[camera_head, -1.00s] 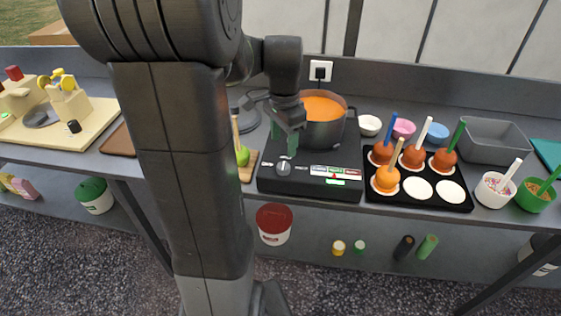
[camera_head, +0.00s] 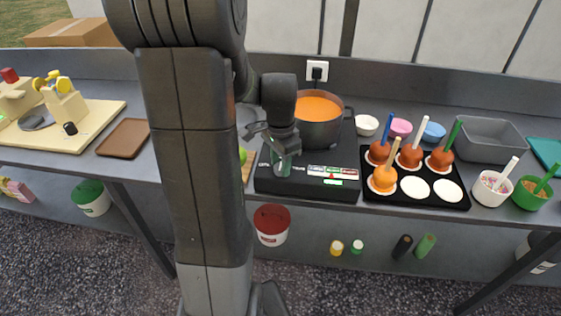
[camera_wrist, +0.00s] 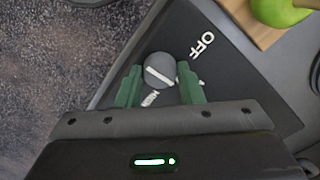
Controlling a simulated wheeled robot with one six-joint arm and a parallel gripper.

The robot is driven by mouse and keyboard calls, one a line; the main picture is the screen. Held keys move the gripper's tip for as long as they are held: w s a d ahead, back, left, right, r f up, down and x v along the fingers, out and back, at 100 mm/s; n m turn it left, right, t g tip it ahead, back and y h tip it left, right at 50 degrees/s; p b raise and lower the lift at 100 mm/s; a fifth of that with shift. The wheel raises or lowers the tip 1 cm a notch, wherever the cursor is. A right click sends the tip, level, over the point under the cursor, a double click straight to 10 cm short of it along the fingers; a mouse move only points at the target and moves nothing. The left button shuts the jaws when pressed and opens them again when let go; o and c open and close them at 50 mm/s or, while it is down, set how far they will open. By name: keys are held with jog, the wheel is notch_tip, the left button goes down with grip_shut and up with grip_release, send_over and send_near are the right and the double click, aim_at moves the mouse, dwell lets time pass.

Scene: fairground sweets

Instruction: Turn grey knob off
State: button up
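The grey knob (camera_wrist: 159,70) with a white pointer line sits on the black hob (camera_head: 318,186) in the wrist view. The white word OFF is printed to its upper right, and another label, partly hidden, lies just below it. The pointer line does not point at OFF. My gripper (camera_wrist: 160,85) is open, with one green finger on each side of the knob's lower part. I cannot tell whether the fingers touch it. In the head view my gripper (camera_head: 281,165) is over the hob's front left and hides the knob.
A pot of orange liquid (camera_head: 318,118) stands on the hob behind my gripper. A green apple (camera_wrist: 280,12) on a wooden board (camera_wrist: 250,25) is close to the hob's left. A black tray (camera_head: 408,202) of coated apples is at its right.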

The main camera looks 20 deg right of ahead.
jog(key=shift+c, duration=0.8)
jog(key=shift+n, duration=0.3)
jog(key=n, duration=1.3)
jog(key=shift+p, duration=0.3)
jog(key=shift+r+n, duration=0.1)
jog(key=shift+n, duration=0.2)
jog(key=o, duration=1)
jog(key=shift+c, duration=0.2)
